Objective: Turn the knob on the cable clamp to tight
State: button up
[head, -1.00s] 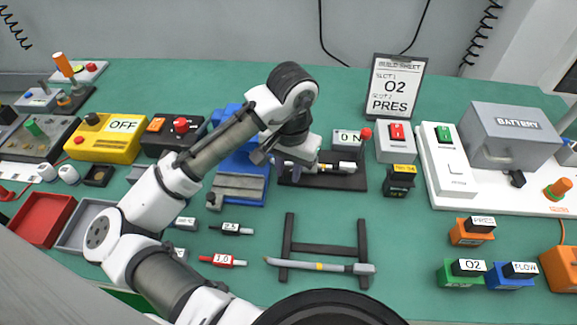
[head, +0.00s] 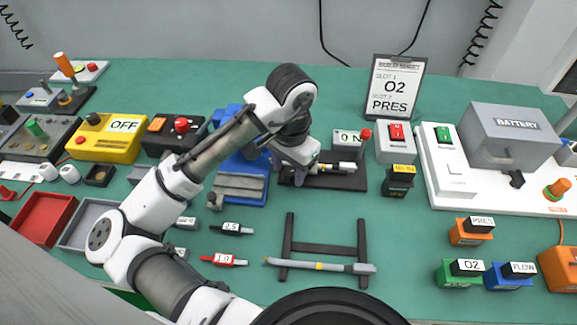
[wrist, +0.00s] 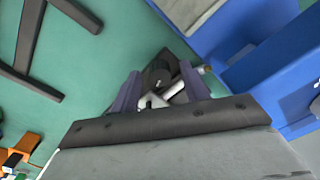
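My gripper (head: 301,178) points down over the left end of a black-based fixture (head: 345,181) that carries a white and metal rod; I take it as the cable clamp. In the wrist view, a round black knob (wrist: 158,75) shows between and beyond my two purple fingers (wrist: 160,88). The fingers are apart, with space around the knob, and I see no clear contact. A pale metal part (wrist: 172,90) lies close beside the knob. In the head view my gripper hides the knob, and I cannot read its setting.
A blue vise (head: 240,183) stands close left of my gripper; its blue body (wrist: 250,75) fills the right of the wrist view. A black rack (head: 322,248) holds a grey tool in front.

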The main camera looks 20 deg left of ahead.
aim_at(290, 174)
jog(key=shift+r, duration=0.1)
notch_tip(290, 174, up, 14)
jog(key=shift+d+f, duration=0.2)
dwell(0.3)
jog(key=shift+s, duration=0.15)
dwell(0.3)
